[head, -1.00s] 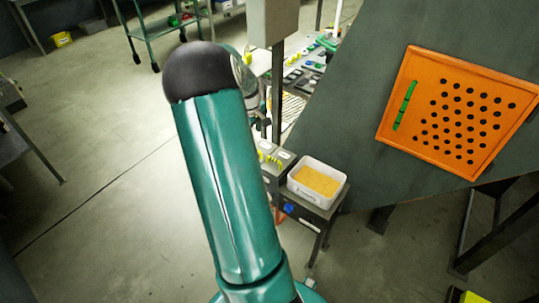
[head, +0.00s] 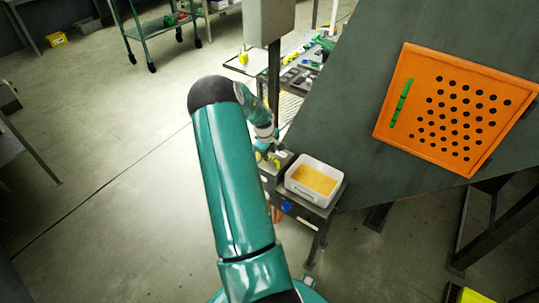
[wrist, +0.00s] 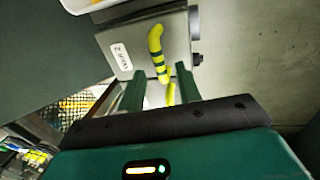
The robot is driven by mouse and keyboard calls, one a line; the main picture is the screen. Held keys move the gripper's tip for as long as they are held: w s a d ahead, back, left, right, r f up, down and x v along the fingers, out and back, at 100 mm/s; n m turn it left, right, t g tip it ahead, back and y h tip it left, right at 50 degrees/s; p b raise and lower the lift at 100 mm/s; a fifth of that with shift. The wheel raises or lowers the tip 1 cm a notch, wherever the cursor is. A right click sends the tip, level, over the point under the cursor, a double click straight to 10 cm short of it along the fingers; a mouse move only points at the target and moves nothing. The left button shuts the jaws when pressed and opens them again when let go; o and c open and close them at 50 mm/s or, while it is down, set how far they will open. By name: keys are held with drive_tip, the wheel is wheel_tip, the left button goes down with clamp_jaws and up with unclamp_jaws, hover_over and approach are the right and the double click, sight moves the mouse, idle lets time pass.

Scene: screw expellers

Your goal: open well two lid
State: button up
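In the wrist view, the grey lid (wrist: 178,35) carries an upside-down white label (wrist: 121,57) that appears to read "Well 2". A yellow bent handle (wrist: 156,45) with dark green stripes stands out from it. My gripper (wrist: 160,72) is open, its two green fingers apart. The striped lower end of the handle shows between the fingertips; I cannot tell whether they touch it. A second yellow handle (wrist: 171,95) shows partly behind, between the fingers. In the head view, my arm covers much of the lids, and the fingers are too small to make out.
A white tub of yellow-orange grains (head: 297,186) stands right beside the lids on a dark stand with a blue knob (head: 286,206). A sloping dark panel with an orange perforated plate (head: 385,127) is at right. A grey post (head: 273,80) rises behind my arm.

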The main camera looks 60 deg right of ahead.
drive_tip(key=shift+d+f, duration=0.15)
drive_tip(key=shift+f, duration=0.6)
clamp_jaws()
